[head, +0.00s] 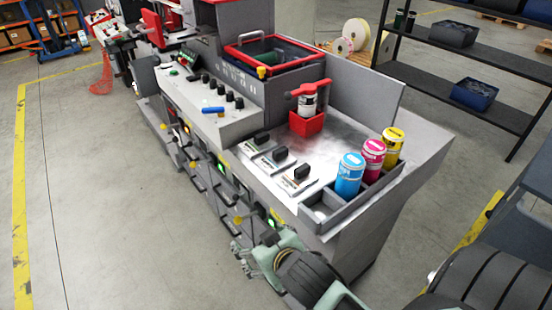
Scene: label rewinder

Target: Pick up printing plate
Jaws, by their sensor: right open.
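Three small flat pale plates with dark markings and black upright grips lie in a row on the machine's grey metal top: a far one (251,146), a middle one (271,162) and a near one (290,183). They look like printing plates, but I cannot be sure which one is meant. My right gripper (243,259) is low in front of the machine, below the near plate and apart from it. It is open and holds nothing that I can see. My left gripper is not in view.
Blue (350,176), magenta (371,160) and yellow (392,148) cans stand in a grey rack right of the plates. A red holder (307,125) stands behind them. Levers stick out of the machine's front. A black shelf (510,65) stands at right. The left floor is clear.

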